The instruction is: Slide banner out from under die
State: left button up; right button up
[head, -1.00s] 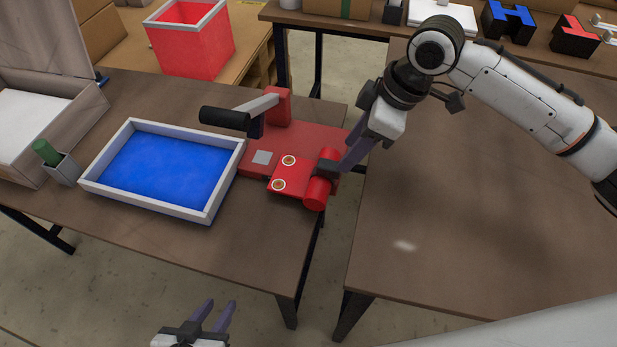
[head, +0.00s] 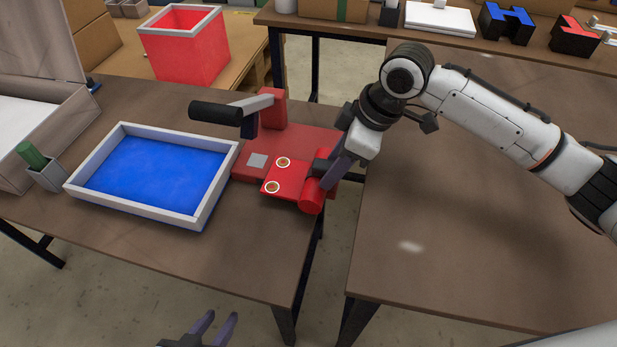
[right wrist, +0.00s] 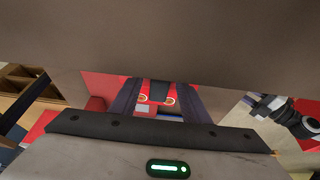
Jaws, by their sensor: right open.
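The banner (head: 287,180) is a red sheet with two ringed eyelets and a red roll (head: 312,195) at its right end. Its left edge meets the red die press (head: 299,142), which has a black-handled lever; the exact overlap is unclear. My right gripper (head: 325,172) is open at the roll, partly covering it. Whether it touches the roll I cannot tell. In the right wrist view the banner's eyelets (right wrist: 169,101) show between the dark fingers (right wrist: 155,103). My left gripper (head: 213,328) is open and empty at the bottom of the head view.
A blue-floored tray (head: 150,218) with a pale rim stands left of the press. A small grey holder with a green cylinder (head: 32,154) is further left. A gap separates this table from the right table (head: 450,230), whose near surface is clear.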

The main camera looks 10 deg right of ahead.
jog(key=shift+s+f, duration=0.15)
jog(key=shift+f, duration=0.65)
grip_shut()
jog(key=shift+o, duration=0.4)
grip_release()
jog(key=p+v, duration=0.1)
jog(key=v, duration=1)
jog(key=shift+w+a+r+p, duration=0.2)
jog(key=shift+w+r+p, duration=0.15)
jog(key=shift+r, duration=0.15)
